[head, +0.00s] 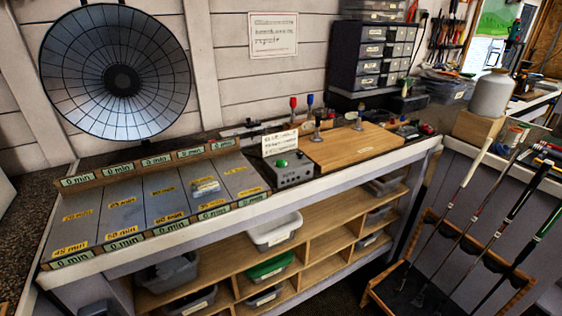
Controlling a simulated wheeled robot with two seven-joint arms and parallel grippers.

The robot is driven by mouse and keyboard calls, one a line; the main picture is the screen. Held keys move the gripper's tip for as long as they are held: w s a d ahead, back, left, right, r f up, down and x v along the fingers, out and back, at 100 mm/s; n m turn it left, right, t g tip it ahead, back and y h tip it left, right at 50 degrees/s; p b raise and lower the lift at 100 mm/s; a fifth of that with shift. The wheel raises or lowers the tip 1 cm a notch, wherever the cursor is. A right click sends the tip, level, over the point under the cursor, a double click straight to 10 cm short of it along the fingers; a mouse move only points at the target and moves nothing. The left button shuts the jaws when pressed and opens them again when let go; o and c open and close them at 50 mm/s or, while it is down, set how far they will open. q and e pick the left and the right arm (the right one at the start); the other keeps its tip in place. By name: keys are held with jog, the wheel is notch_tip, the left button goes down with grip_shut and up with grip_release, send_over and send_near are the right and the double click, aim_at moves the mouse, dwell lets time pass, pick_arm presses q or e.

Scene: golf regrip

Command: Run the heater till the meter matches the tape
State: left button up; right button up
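A large round dark dish with a black centre (122,80), which may be the heater, is on the wall at the upper left. A small grey box with knobs and a green button (290,170) sits mid-bench; a white card (280,143) with unreadable writing stands behind it. A sectioned grey tray (170,192) bears yellow tape labels (123,233) with minute values, some reading 45 and 50 min. Green "0 min" tags line its front and back edges. A small pale item (205,186) lies in one right-hand section. I cannot identify a meter for certain. Neither gripper shows.
A wooden board (355,146) lies right of the grey box, with upright red and blue tools behind it. Drawer units (372,55) stand at the back. Shelves with bins (274,231) are below. A rack of golf clubs (440,255) stands at the right.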

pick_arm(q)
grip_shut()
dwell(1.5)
